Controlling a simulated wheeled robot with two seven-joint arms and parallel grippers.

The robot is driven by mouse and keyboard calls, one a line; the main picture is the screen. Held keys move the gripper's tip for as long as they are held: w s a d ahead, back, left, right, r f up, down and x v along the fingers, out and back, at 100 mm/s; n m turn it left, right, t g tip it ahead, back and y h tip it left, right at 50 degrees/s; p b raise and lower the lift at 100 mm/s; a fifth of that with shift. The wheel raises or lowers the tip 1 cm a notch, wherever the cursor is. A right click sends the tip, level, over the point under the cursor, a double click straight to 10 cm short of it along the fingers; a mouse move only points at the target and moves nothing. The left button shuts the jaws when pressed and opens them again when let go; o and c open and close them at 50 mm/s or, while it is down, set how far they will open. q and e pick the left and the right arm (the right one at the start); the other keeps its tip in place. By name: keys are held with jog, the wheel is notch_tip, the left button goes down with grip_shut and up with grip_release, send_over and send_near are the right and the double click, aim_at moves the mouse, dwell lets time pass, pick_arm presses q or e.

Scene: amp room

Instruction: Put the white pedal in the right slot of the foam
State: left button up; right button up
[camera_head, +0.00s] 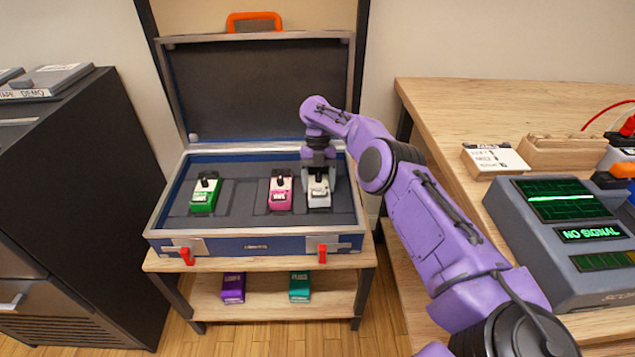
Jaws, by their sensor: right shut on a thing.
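The white pedal (319,196) is in the right part of the open case, upright beside the pink pedal (280,194). My right gripper (319,174) reaches down from above and is shut on the white pedal. The dark foam (240,200) lines the case; a green pedal (205,195) stands in its left part and the pink one right of the middle. The gripper and pedal hide most of the right slot, so I cannot tell whether the white pedal rests fully in it. My left gripper is not in view.
The blue case (215,246) stands on a wooden shelf with its lid (262,90) raised behind. Purple (233,288) and teal (300,287) pedals lie on the lower shelf. A workbench (460,120) with a signal monitor (570,235) stands right; a black cabinet (90,180) stands left.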

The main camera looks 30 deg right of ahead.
dwell(0.6)
jog(key=shift+w+d+b, duration=0.15)
jog(key=shift+b, duration=0.35)
dwell(0.6)
jog(key=shift+f, duration=0.15)
jog(key=shift+f+b, duration=0.35)
jog(key=shift+b, duration=0.2)
jog(key=shift+f, duration=0.1)
jog(key=shift+f+b, duration=0.15)
jog(key=shift+b, duration=0.15)
